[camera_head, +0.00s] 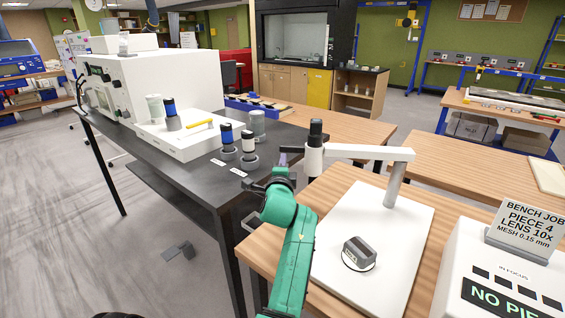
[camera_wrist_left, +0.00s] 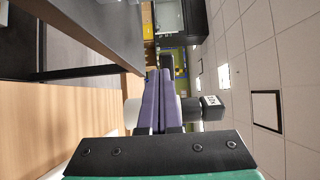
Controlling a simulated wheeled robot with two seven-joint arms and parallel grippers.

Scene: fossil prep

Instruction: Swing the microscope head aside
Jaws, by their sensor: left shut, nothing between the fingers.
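The microscope has a white head with a black eyepiece (camera_head: 314,157) at the end of a white horizontal arm (camera_head: 365,153). That arm joins a grey post (camera_head: 396,187) on a white base plate (camera_head: 398,232). A dark grey block (camera_head: 359,252) sits on the plate, with the head well off to its far left. My left gripper (camera_head: 288,158) is just left of the head; contact cannot be told. In the left wrist view its purple fingers (camera_wrist_left: 165,98) are shut and empty, and the microscope head (camera_wrist_left: 190,108) shows beside them, partly hidden. My right gripper is not in view.
A black table (camera_head: 190,173) on the left carries a white machine (camera_head: 165,80) and several jars. A white box (camera_head: 500,270) with a sign reading "BENCH JOB PIECE 4 LENS 10x" stands at the right. The wooden bench (camera_head: 455,207) is clear beyond the base plate.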

